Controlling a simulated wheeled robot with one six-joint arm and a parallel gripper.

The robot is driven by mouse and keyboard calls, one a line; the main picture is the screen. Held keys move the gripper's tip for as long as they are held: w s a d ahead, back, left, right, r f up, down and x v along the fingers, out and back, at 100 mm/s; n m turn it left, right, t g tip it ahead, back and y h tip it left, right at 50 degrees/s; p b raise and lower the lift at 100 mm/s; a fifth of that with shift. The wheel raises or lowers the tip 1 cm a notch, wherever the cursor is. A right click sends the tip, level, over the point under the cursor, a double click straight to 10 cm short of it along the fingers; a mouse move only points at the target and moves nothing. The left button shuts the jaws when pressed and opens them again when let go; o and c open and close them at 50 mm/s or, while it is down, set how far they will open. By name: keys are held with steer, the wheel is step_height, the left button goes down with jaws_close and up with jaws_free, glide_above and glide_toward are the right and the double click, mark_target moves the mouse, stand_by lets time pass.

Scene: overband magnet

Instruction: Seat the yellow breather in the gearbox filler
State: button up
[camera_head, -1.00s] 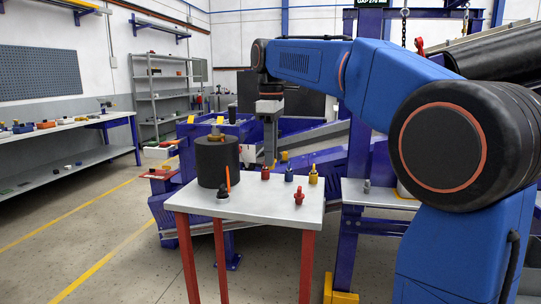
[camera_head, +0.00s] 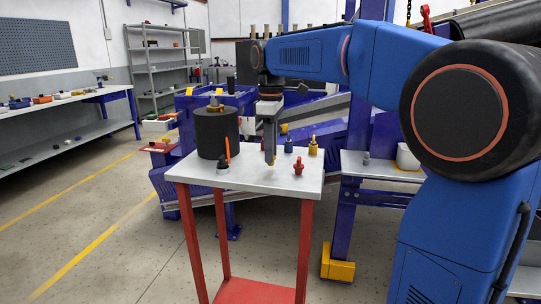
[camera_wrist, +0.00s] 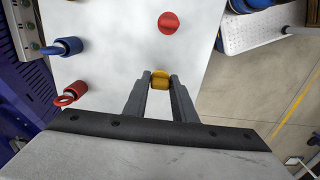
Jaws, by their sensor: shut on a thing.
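My gripper (camera_head: 271,160) points straight down over the small white-topped table (camera_head: 240,179). In the wrist view its two fingers (camera_wrist: 160,84) are shut on a yellow piece (camera_wrist: 161,79), apparently the breather. Most of that piece is hidden between the fingers; only a small yellowish tip shows in the head view.
A black cylinder with a brass top (camera_head: 217,132) stands left of the gripper. A dark piece with an orange stick (camera_head: 223,166) and a red piece (camera_head: 298,167) are near the front. Purple machinery (camera_head: 330,125) stands behind.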

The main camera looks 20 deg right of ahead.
steer(key=shift+f, duration=0.8)
steer(key=shift+f, duration=0.15)
steer(key=o, duration=1)
steer(key=shift+o, duration=0.2)
step_height(320, 180, up, 17)
steer(key=shift+s+a+r, duration=0.15)
steer(key=shift+s+r, duration=0.05)
steer(key=shift+s, duration=0.05)
